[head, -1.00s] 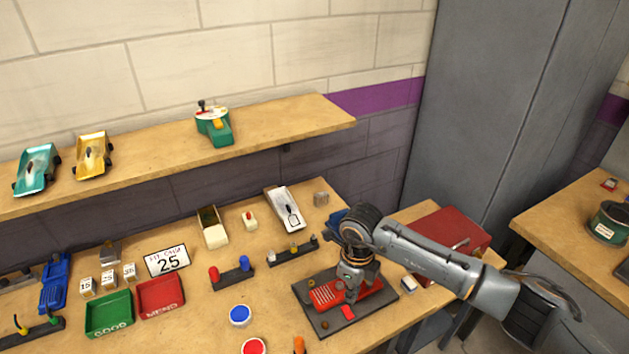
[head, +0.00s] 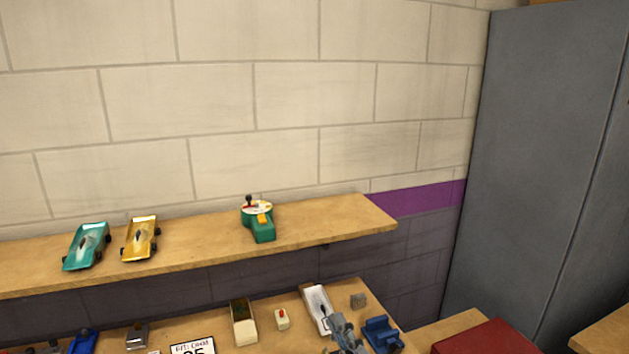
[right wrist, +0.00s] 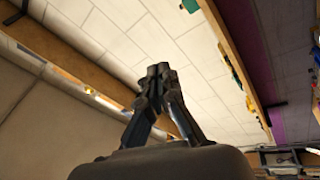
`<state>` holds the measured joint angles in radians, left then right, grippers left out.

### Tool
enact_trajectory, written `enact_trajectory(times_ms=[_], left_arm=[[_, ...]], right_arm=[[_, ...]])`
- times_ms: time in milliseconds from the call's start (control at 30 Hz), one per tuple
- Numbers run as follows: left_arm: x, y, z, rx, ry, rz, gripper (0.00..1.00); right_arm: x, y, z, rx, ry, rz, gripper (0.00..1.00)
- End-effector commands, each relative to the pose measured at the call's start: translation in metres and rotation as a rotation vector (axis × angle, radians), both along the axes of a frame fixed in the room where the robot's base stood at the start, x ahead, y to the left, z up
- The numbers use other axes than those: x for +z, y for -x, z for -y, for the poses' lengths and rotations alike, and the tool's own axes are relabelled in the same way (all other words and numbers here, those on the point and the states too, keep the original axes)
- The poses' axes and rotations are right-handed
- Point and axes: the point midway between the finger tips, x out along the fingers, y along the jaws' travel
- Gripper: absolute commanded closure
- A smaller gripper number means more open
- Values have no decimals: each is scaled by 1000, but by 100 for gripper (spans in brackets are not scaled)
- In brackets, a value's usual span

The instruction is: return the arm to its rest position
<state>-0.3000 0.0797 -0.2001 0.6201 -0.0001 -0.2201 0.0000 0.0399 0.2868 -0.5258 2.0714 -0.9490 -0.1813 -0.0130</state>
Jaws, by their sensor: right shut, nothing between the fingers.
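My right gripper (head: 338,322) shows at the bottom edge of the head view, in front of the bench and just below the white tray-like piece (head: 317,308). Only its upper part is in frame, and the rest of the arm is cut off. In the right wrist view its dark fingers (right wrist: 158,72) are together and point up toward the wall, with nothing between them. My left gripper is not in view.
The wooden shelf (head: 330,225) holds a teal car (head: 86,246), a yellow car (head: 140,238) and a green device (head: 260,220). Below, the bench holds a cream box (head: 243,322) and a blue piece (head: 382,335). A grey cabinet (head: 550,150) stands at right.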

Motion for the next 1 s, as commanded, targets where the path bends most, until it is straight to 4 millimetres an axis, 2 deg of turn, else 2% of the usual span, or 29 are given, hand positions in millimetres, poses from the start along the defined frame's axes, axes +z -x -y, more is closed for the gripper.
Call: enact_trajectory(times_ms=[33,100,167,233,333,400,500,633,833,867,1000], left_arm=[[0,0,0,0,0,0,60],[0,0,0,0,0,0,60],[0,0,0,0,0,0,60],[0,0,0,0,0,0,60],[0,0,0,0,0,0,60],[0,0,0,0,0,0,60],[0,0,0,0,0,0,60],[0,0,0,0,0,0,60],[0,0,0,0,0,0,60],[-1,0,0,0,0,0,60],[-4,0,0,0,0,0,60]], right_arm=[[-16,-1,28,-90,-97,-115,100],[-45,1,66,-218,-222,-289,100],[-75,10,96,-321,-319,-445,100],[-115,31,124,-435,-418,-635,100],[-166,72,150,-567,-525,-893,100],[-192,102,159,-632,-573,-1042,100],[-218,141,165,-703,-618,-1218,100],[-240,189,166,-765,-653,-1410,100],[-257,257,162,-833,-676,-1668,100],[-263,260,161,-838,-675,-1688,100],[-303,247,160,-842,-665,-1691,100]])
